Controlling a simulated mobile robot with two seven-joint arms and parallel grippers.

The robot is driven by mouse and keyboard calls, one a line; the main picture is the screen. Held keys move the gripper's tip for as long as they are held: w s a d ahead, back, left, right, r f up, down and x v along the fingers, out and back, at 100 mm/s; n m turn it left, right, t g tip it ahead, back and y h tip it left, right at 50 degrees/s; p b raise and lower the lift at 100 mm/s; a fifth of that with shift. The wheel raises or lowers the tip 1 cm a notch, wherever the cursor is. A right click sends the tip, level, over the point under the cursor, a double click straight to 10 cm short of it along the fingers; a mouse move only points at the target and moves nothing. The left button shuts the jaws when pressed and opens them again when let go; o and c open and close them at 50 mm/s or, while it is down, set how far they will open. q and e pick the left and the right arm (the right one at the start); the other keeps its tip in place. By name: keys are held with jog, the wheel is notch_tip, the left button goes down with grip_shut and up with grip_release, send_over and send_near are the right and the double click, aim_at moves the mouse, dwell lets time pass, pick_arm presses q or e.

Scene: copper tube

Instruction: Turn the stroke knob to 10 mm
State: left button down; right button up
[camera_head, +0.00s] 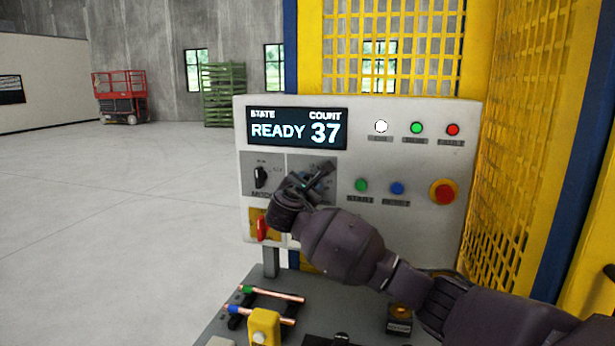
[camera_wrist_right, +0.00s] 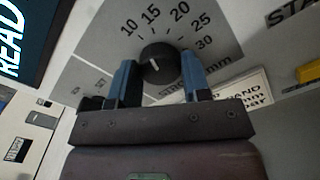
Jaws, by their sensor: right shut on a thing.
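The stroke knob (camera_wrist_right: 158,60) is a round black knob with a short white mark, on a grey plate with the numbers 10, 15, 20, 25 and 30 around its upper side. My right gripper (camera_wrist_right: 157,72) has its two blue fingers on either side of the knob and is shut on it. The mark is small, and I cannot tell which number it points to. In the head view my right gripper (camera_head: 315,180) is at the panel and hides the knob. My left gripper is not in view.
The control panel (camera_head: 420,218) has a display (camera_head: 296,129) reading READY 37. Left of the gripper are a mode knob (camera_head: 261,177) and a red switch (camera_head: 262,228). Buttons and a red emergency stop (camera_head: 443,193) sit to the right. Copper tubes (camera_head: 275,294) lie below.

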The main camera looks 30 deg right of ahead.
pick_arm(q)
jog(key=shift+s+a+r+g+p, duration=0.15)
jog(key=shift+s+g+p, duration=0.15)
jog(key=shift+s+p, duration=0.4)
pick_arm(e)
jog(key=shift+n, duration=2.1)
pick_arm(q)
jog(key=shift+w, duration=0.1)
pick_arm(e)
jog(key=o, duration=0.9)
pick_arm(q)
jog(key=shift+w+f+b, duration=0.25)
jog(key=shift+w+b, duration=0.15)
jog(key=shift+b, duration=0.45)
pick_arm(e)
jog(key=v, duration=1.1)
